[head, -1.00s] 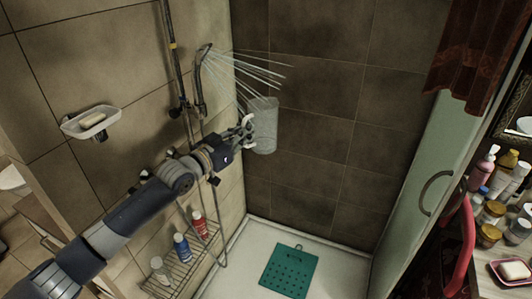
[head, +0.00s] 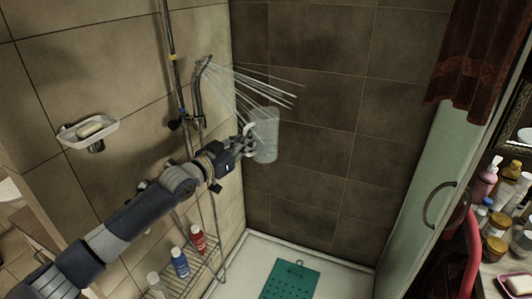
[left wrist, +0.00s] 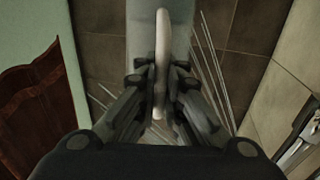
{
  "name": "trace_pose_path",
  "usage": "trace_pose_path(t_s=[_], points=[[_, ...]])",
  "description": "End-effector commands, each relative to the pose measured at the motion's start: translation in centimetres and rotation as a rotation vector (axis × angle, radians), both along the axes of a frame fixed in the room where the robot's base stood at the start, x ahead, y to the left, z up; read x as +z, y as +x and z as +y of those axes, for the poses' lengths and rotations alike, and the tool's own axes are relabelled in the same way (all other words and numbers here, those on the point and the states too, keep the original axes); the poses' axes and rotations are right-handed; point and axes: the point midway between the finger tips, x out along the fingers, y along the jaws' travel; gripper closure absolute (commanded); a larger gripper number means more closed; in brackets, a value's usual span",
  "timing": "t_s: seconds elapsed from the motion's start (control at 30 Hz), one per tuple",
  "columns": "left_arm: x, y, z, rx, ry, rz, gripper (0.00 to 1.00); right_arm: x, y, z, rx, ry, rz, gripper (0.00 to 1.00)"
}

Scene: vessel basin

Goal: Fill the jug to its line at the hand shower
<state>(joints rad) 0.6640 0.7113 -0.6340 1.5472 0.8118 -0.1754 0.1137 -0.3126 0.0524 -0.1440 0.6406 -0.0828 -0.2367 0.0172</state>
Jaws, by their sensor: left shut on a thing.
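The clear jug (head: 266,140) is held upright in the shower corner, under the spray. My left gripper (head: 246,142) is shut on its pale handle (left wrist: 161,62), which stands between the fingers in the left wrist view. The hand shower (head: 203,72) hangs on its rail at the left wall and is running. Its water jets (head: 245,88) fan out to the right, and some pass down toward the jug's mouth. The water level and the fill line cannot be made out. My right gripper is not in view.
A soap dish (head: 90,133) is on the left wall. A wire rack (head: 190,272) with several bottles stands low beside my arm. A green mat (head: 290,282) lies on the shower floor. A glass door (head: 440,170) and a cluttered counter are at right.

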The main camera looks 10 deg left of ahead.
Motion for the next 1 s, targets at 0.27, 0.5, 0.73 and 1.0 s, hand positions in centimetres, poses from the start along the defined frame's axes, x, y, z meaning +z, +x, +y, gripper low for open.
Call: trace_pose_path(t_s=[0.27, 0.5, 0.73, 1.0], points=[[0.8, -4.5, -0.6, -0.001, -0.004, -0.001, 1.00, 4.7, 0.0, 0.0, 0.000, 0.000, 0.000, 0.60], [0.9, -8.3, -1.2, 0.000, -0.004, -0.003, 1.00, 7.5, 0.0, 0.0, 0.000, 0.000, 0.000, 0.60], [0.6, -10.6, -1.5, 0.002, -0.002, -0.006, 1.00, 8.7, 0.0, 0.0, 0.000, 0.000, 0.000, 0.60], [0.5, -10.6, -1.5, 0.002, -0.001, -0.007, 1.00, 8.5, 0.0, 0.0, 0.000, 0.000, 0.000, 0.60]])
